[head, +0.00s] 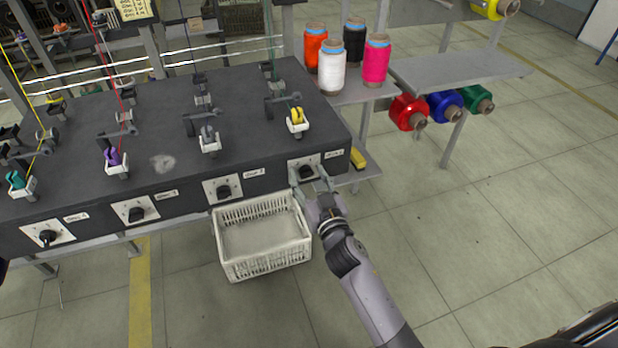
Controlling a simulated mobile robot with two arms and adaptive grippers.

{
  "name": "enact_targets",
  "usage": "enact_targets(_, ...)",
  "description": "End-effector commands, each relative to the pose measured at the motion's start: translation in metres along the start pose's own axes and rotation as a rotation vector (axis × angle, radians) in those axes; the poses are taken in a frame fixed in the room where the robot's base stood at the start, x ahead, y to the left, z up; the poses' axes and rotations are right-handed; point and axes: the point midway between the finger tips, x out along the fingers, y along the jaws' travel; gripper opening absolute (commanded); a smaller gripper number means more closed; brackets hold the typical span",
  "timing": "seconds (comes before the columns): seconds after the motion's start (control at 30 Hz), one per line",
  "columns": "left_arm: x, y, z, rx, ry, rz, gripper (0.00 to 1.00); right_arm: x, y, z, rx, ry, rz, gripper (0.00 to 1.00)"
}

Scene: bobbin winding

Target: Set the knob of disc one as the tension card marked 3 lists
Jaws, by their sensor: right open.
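The dark winding bench (255,95) has a row of knobs on white plates along its front face. The rightmost knob (306,172) is black, and its small label (333,155) is too small to read. My right gripper (312,184) is open, with its fingers on either side of this knob as seen here; whether they touch it I cannot tell. Further knobs, the third (223,192), second (136,214) and leftmost (46,237), are uncovered. A pale yellow card (135,8) with writing is cut off at the top edge; its number is unreadable. My left gripper is out of view.
A white basket (265,268) sits below the bench front, left of my right arm. Thread cones, one white (332,74), stand on a shelf behind. Red (406,112), blue and green spools hang at the right. The floor at right is clear.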

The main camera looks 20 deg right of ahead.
Motion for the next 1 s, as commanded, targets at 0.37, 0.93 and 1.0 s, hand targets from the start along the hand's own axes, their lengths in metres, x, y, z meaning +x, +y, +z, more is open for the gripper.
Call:
enact_targets(0.37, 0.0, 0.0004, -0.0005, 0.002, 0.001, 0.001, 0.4, 0.0008, 0.0001, -0.0002, 0.0, 0.0, 0.0, 0.4)
enact_targets(0.93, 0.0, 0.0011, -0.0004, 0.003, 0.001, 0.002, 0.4, 0.0006, 0.0, 0.0, 0.0, 0.0, 0.0, 0.02)
enact_targets(1.0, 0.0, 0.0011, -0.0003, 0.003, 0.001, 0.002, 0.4, 0.0006, 0.0, 0.0, 0.0, 0.0, 0.0, 0.0)
